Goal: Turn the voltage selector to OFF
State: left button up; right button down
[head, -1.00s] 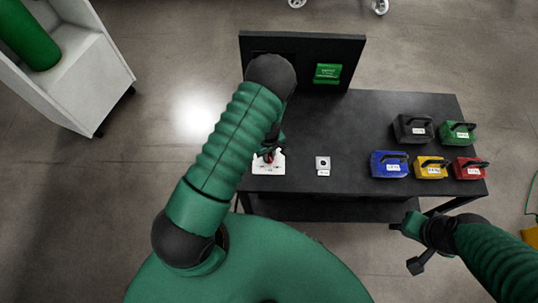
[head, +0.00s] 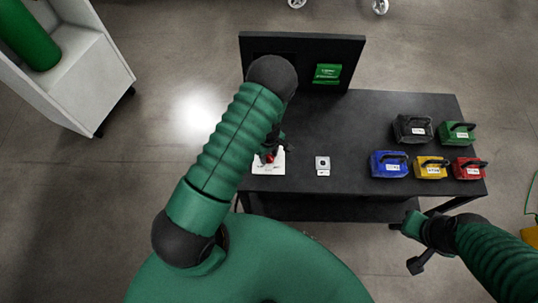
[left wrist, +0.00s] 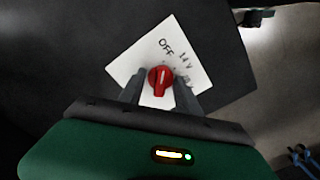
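The voltage selector is a red knob (left wrist: 160,80) with a white pointer line, on a white plate (left wrist: 195,58) marked OFF and 14 V. The pointer line looks roughly upright in the left wrist view; I cannot tell exactly which mark it meets. My left gripper (left wrist: 160,84) is open, its two dark fingers either side of the knob with small gaps showing. In the head view the red knob (head: 269,159) and plate (head: 270,168) are partly hidden by my left gripper (head: 268,150). My right gripper (head: 406,246) is open and empty, off the table's front edge.
The dark table (head: 335,125) also holds a small white plate with a dark centre (head: 322,163). Blue (head: 389,165), yellow (head: 431,168), red (head: 469,168), black (head: 412,128) and green (head: 457,133) handled boxes stand at right. An upright panel (head: 305,50) stands behind.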

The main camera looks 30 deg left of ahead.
aim_at(269, 156)
pick_arm(q)
jog(key=shift+o, duration=0.8)
jog(key=shift+r, duration=0.1)
notch_tip(269, 156, up, 5)
jog(key=p, duration=0.4)
